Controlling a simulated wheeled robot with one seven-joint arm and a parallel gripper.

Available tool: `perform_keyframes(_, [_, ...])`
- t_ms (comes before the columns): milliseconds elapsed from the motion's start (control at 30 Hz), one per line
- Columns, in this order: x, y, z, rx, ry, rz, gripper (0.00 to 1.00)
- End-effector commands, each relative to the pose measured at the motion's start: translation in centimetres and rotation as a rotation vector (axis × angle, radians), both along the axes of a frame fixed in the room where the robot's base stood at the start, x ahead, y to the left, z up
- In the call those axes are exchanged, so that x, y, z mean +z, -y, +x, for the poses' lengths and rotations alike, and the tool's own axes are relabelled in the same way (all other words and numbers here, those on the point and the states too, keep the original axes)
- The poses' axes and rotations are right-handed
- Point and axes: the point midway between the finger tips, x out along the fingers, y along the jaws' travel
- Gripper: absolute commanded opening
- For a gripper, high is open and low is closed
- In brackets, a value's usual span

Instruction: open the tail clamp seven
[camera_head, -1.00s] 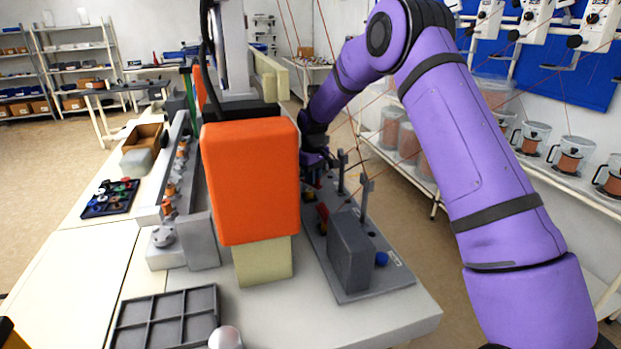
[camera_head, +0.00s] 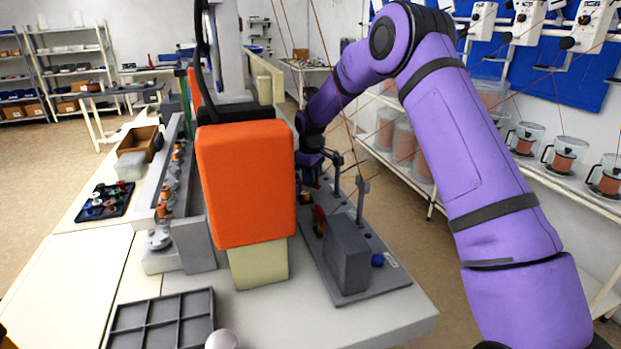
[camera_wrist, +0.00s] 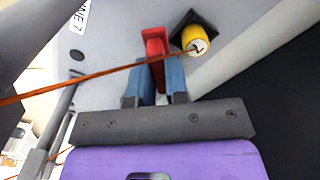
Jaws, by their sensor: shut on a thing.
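In the wrist view my gripper (camera_wrist: 158,85) has two blue fingers closed on either side of a red lever (camera_wrist: 155,48), which I take for the handle of tail clamp seven. The lever stands up between the fingertips. A yellow cylinder with a dark mark on its white end (camera_wrist: 194,39) sits on a dark square base just right of the lever. In the head view my gripper's wrist is beside the grey plate (camera_head: 352,290), behind the orange block. The fingertips and the held lever are hard to make out there.
A red part (camera_head: 318,220) and a grey block (camera_head: 347,255) stand on the plate's near half. Grey posts (camera_head: 361,195) rise beside my wrist. The large orange block (camera_head: 245,183) stands close on the left. An orange thread (camera_wrist: 90,74) crosses the wrist view.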

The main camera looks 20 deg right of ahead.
Motion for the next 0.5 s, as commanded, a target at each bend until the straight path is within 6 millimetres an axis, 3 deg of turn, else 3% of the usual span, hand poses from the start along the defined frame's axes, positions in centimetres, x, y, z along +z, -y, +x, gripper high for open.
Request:
perform_keyframes(33, [0.14, 0.01, 0.09, -0.001, 0.004, 0.0, 0.17])
perform_keyframes(133, [0.12, 0.01, 0.08, -0.001, 0.004, 0.001, 0.4])
perform_keyframes(500, [0.5, 0.0, 0.06, -0.001, 0.003, 0.0, 0.4])
